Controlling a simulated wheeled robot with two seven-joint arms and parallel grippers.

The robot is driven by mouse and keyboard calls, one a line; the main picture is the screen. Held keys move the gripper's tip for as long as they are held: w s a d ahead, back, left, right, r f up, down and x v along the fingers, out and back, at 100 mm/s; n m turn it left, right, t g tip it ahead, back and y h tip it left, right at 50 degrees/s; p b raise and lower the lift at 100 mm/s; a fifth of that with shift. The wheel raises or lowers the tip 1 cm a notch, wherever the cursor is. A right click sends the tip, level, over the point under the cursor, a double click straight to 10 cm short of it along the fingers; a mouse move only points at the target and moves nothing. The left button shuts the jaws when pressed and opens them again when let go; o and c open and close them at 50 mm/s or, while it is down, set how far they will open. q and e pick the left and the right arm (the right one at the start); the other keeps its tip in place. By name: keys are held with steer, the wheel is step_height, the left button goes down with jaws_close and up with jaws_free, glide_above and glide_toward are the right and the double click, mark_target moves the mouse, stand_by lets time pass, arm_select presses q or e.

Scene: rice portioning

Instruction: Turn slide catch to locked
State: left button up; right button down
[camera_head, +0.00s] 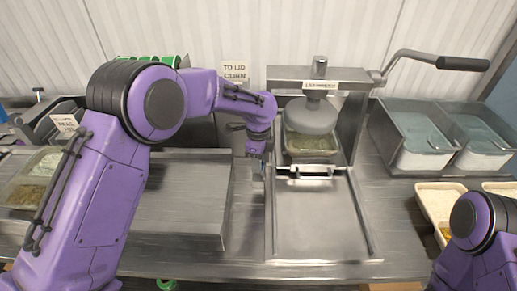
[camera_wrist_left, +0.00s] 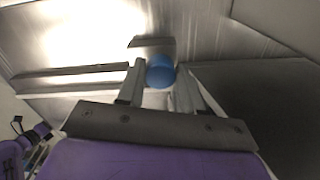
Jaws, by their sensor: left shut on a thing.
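The slide catch shows as a round blue knob (camera_wrist_left: 160,72) between my left fingertips in the left wrist view. My left gripper (camera_wrist_left: 161,84) is shut on this knob. In the head view my left gripper (camera_head: 257,168) reaches down at the left edge of the press's tray slide; the knob is mostly hidden there. Whether the catch is turned to locked cannot be read. The press (camera_head: 335,78) stands behind with its round plunger (camera_head: 311,117) over a filled clear container (camera_head: 312,143). My right arm shows at the lower right; its gripper is out of the picture.
The press lever handle (camera_head: 463,63) sticks out to the right. Two metal bins (camera_head: 425,140) stand at the right, with pale trays (camera_head: 440,197) in front. A flat metal plate (camera_head: 180,210) lies left of the press. The press's front tray (camera_head: 320,220) is empty.

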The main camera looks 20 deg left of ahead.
arm_select(q)
steer(key=n+p, duration=0.3)
steer(key=shift+r, duration=0.35)
steer(key=n+p, duration=0.2)
steer(key=shift+f+n, duration=0.1)
steer(key=shift+n, duration=0.2)
steer(key=n+p, duration=0.1)
steer(key=n, duration=0.1)
steer(key=shift+f+n, duration=0.1)
steer(key=shift+n, duration=2)
steer(key=shift+w, duration=0.1)
steer(key=o, duration=1)
steer(key=shift+f, duration=0.1)
steer(key=shift+o, duration=0.2)
